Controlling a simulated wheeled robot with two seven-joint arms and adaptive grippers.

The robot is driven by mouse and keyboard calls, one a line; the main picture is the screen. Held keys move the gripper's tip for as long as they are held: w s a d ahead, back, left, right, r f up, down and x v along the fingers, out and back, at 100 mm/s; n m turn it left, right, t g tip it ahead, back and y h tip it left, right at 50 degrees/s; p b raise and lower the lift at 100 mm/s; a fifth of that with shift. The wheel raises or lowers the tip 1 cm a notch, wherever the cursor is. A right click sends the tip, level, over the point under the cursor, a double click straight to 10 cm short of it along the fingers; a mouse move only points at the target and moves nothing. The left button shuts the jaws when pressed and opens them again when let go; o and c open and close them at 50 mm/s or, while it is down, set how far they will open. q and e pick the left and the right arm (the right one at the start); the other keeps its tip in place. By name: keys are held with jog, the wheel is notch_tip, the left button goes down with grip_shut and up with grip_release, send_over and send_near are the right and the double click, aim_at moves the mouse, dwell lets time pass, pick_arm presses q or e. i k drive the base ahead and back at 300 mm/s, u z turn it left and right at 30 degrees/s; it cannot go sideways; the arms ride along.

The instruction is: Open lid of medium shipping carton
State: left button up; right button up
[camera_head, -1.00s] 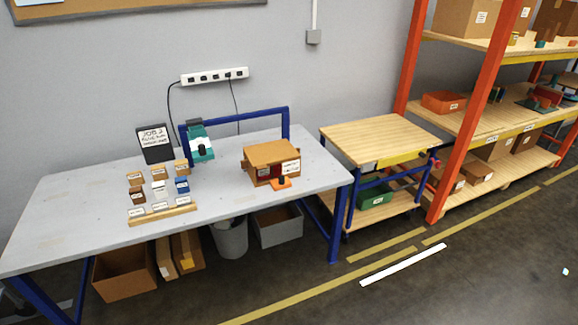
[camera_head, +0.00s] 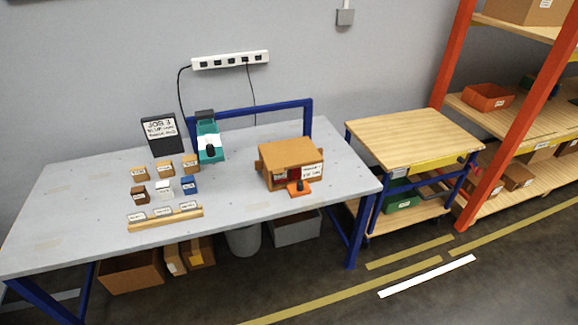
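A brown carton (camera_head: 292,151) with a white label stands toward the right end of the grey workbench in the head view. Its top looks covered by a flat brown panel; a darker, reddish patch shows on its front beside the label. A small orange item with a dark knob (camera_head: 299,188) sits against the carton's front. Neither of my grippers shows in this view.
The workbench (camera_head: 90,215) also bears a job sign (camera_head: 161,134), a teal device (camera_head: 209,142), several small boxes and a wooden label strip (camera_head: 166,217). A wooden-topped cart (camera_head: 412,134) and orange-framed shelving stand to the right. Floor in front is clear.

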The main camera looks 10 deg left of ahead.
aim_at(277, 155)
jog(key=u, duration=0.5)
jog(key=i, duration=0.9)
jog(key=u, duration=0.8)
